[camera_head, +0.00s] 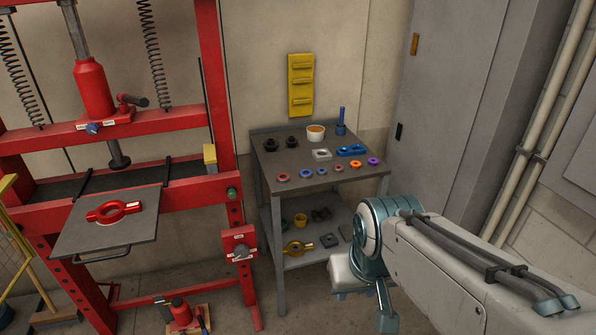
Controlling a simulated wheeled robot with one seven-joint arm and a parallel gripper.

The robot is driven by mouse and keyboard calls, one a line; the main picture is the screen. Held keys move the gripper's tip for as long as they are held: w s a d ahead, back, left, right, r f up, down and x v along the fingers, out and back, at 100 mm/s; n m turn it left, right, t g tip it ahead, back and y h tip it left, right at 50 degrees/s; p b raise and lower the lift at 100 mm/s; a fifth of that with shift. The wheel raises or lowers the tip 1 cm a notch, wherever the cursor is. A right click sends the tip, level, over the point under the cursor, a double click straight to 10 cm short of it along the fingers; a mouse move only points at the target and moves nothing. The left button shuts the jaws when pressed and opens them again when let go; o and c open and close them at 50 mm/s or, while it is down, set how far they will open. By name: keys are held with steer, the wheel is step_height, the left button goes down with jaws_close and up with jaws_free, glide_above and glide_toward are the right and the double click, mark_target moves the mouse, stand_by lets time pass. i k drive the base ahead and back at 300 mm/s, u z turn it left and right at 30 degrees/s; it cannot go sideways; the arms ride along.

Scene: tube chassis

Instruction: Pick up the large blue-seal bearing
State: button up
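A row of small ring bearings lies along the front of the grey workbench top (310,188). A larger blue-sealed bearing (306,174) is second from the left, and a smaller blue one (321,173) lies just right of it. A purple-sealed bearing (373,161) is at the right end. All lie flat and apart from my arm. Exact sizes are hard to judge. My arm comes in from the lower right, and its white and teal joint is in front of and below the bench's right corner. My gripper's fingers do not show.
Red-ringed bearings (283,177) and an orange one (355,165) share the row. A red press (215,190) stands left; a grey cabinet (450,110) stands right.

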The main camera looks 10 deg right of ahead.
mark_target(304, 174)
steer(key=u, duration=0.25)
steer(key=i, duration=1.45)
steer(key=z, duration=0.55)
